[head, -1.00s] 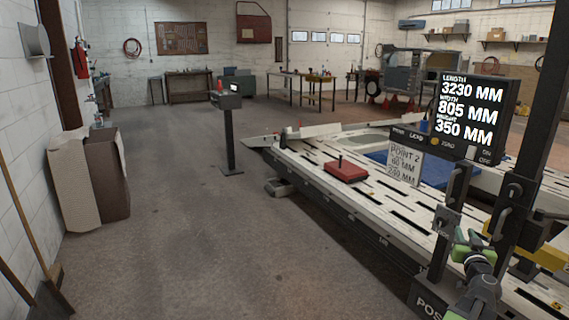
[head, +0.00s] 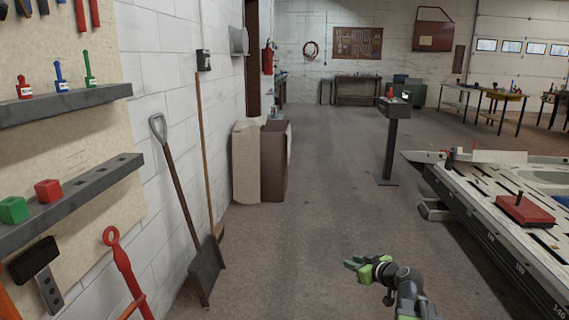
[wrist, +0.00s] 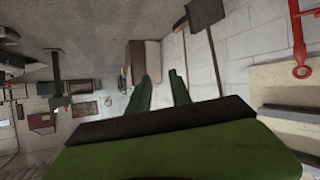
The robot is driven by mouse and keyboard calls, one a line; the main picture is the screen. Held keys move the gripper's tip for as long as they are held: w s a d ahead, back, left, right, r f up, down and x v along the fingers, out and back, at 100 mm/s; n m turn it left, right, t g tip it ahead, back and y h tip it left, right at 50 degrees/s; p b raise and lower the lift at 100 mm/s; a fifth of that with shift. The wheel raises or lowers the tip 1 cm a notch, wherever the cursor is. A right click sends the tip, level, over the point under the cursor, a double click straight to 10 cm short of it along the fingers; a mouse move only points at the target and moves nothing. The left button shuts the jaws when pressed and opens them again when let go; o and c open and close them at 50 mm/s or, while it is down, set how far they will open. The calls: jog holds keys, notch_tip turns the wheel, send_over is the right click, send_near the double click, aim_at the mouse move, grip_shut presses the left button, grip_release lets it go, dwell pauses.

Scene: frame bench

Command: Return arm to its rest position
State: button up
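My gripper (head: 354,265) shows in the head view at the lower middle, with green fingers pointing left, held over bare floor. In the wrist view its two green fingers (wrist: 160,82) stand apart with a gap between them. Nothing is between them, so it is open and empty. Part of my arm runs down to the bottom edge of the head view.
A wall rack (head: 70,107) with small tools and a lower shelf (head: 92,190) with blocks stand at left. A shovel (head: 206,268) leans on the wall. A bin (head: 275,165) stands beyond. The frame bench (head: 480,205) is at right. Open floor lies between.

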jog(key=s+a+f+n+g, duration=0.1)
jog(key=s+a+f+g, duration=0.35)
jog(key=a, duration=0.45)
jog(key=s+a+f+n+g, duration=0.1)
jog(key=s+a+f+g, duration=0.3)
jog(key=a, duration=0.5)
jog(key=s+d+f+m+g+h, duration=0.45)
jog(key=s+d+m, duration=0.3)
jog(key=s, duration=0.25)
notch_tip(320, 180, up, 24)
jog(key=t+p, duration=0.1)
jog(key=p, duration=2.3)
jog(key=shift+d+p, duration=0.3)
jog(key=shift+p, duration=0.1)
jog(key=shift+s, duration=0.1)
